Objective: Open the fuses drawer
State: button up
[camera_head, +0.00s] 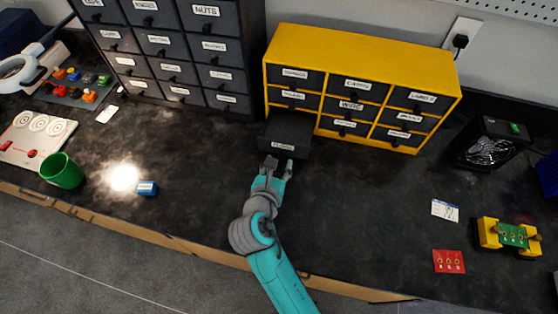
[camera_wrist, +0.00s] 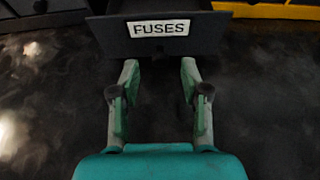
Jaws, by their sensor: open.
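The fuses drawer (camera_head: 284,140) is the lower-left drawer of the yellow cabinet (camera_head: 388,58). It is dark and stands pulled out from the cabinet toward me. Its white label reads FUSES on the drawer front (camera_wrist: 200,41) in the wrist view. My gripper (camera_head: 276,168) is just in front of the drawer front, low near the bench top. In the wrist view my gripper (camera_wrist: 160,75) has its two fingers spread apart with nothing between them. The fingertips are at or just below the drawer's lower edge; I cannot tell whether they touch it.
A dark drawer cabinet (camera_head: 177,60) stands to the left of the yellow one. A green cup (camera_head: 62,171) and a blue block (camera_head: 147,188) are on the left of the black bench. A red card (camera_head: 449,262) and a green circuit board (camera_head: 513,235) lie right. The bench around my gripper is clear.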

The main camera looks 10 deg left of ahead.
jog(key=v, duration=1)
jog(key=shift+s, duration=0.15)
